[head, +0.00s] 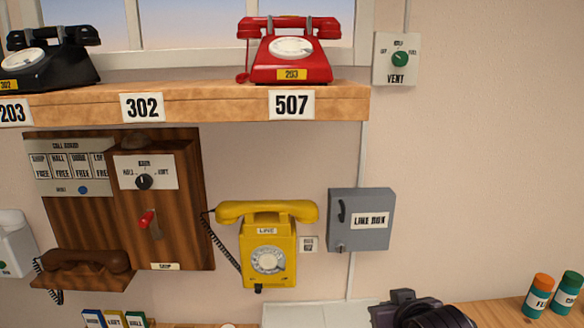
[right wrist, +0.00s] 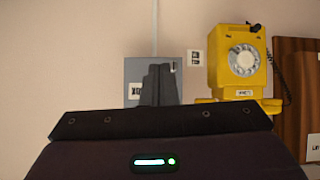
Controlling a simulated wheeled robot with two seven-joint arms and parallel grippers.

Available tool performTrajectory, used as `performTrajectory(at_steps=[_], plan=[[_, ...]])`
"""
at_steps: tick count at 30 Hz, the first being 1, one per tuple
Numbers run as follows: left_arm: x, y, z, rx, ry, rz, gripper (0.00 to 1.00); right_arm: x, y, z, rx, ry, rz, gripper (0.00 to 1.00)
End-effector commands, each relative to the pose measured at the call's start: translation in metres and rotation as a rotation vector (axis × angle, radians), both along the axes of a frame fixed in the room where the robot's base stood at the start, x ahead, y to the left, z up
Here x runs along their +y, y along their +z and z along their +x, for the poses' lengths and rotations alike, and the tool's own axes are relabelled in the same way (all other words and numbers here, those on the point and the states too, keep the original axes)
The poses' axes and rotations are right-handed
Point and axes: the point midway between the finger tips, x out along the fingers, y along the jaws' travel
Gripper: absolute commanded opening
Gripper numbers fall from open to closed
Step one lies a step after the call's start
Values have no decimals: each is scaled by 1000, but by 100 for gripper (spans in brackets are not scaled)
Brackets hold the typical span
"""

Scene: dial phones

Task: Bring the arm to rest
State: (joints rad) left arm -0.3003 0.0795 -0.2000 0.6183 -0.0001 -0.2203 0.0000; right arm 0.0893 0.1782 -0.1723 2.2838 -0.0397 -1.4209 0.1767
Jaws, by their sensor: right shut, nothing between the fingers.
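My right gripper (head: 402,296) is at the bottom of the head view, right of centre, dark and seen from behind. In the right wrist view its fingers (right wrist: 158,84) are together, with nothing between them, and they overlap the grey line box (right wrist: 135,72). In the head view the line box (head: 362,220) hangs on the wall above the gripper, its door shut. The yellow wall phone (head: 268,245) is left of it, its handset across the top. The right wrist view shows this phone (right wrist: 228,75) upside down. My left gripper is not in view.
A wooden shelf (head: 200,102) holds a black phone (head: 50,62) and a red phone (head: 291,65). A wooden call board (head: 185,215) with a brown handset (head: 88,262) is at left. A pale surface (head: 315,313) lies beside my gripper. Two jars (head: 538,296) stand at lower right.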

Motion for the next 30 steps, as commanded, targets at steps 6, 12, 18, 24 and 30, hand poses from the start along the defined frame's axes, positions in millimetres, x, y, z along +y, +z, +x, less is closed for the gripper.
performTrajectory(at_steps=[6, 12, 18, 24, 30], plan=[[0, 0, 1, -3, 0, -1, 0, -6, -102, -89, 300, 19, -18, 0], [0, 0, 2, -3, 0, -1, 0, -10, -144, -147, 466, 33, -28, 0], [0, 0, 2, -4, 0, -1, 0, -13, -169, -197, 598, 46, -34, 0], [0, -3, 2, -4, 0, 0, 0, -12, -220, -196, 643, 50, -36, 0], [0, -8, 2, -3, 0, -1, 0, -10, -290, -189, 666, 54, -38, 0]])
